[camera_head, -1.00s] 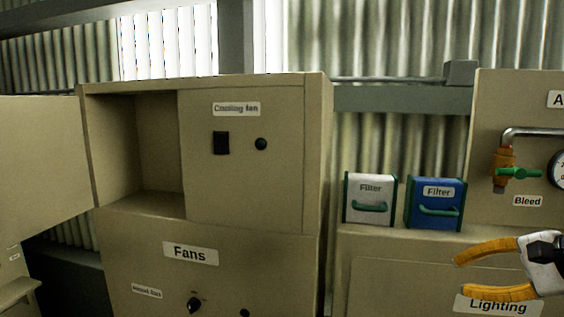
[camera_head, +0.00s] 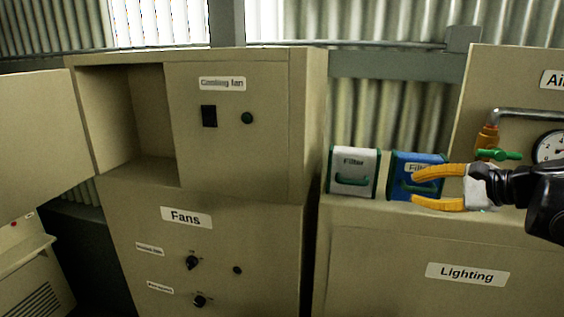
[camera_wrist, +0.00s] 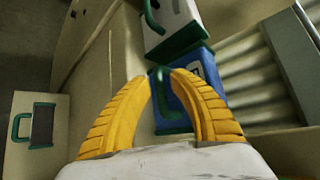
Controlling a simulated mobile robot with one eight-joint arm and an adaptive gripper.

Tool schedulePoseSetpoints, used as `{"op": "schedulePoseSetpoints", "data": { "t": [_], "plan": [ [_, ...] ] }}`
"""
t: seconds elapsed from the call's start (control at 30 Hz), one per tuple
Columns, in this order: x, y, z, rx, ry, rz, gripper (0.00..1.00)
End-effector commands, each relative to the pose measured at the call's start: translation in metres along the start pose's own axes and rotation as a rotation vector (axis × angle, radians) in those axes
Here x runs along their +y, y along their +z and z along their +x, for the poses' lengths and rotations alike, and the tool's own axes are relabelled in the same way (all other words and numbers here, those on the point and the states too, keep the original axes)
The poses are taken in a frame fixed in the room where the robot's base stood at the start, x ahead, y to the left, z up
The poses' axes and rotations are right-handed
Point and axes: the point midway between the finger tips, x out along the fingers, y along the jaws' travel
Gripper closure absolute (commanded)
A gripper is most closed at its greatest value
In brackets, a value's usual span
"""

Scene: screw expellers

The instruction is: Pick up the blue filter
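The blue filter (camera_head: 399,164), with green edges and a green handle, stands upright on the ledge of the Lighting cabinet. My gripper (camera_head: 413,188) is open, with its yellow fingers in front of the blue filter and covering part of its face and label in the head view. In the wrist view the blue filter (camera_wrist: 203,64) shows beyond and between the fingers (camera_wrist: 172,78), with its green handle near the fingertips. I cannot tell whether the fingers touch the handle. Nothing is visibly held.
A white filter (camera_head: 353,174) with green edges stands just left of the blue one. The Fans cabinet (camera_head: 235,150) with an open compartment (camera_head: 135,125) rises at left. A pipe with a green-handled valve (camera_head: 497,154) and a gauge (camera_head: 550,148) are at right.

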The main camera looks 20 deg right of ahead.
Motion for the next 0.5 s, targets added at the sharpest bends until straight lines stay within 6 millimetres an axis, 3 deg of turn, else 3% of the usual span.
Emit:
{"op": "schedulePoseSetpoints", "data": {
  "t": [0.13, 0.37, 0.43, 0.5],
  "plan": [
    [0.0001, 0.0003, 0.0132, 0.000, 0.001, -0.001, 0.75],
    [0.0008, -0.0003, 0.0141, 0.001, 0.000, -0.001, 0.76],
    [0.0008, -0.0003, 0.0140, 0.001, 0.000, -0.001, 0.97],
    [0.0008, -0.0003, 0.0139, 0.001, 0.000, -0.001, 1.00]
  ]
}}
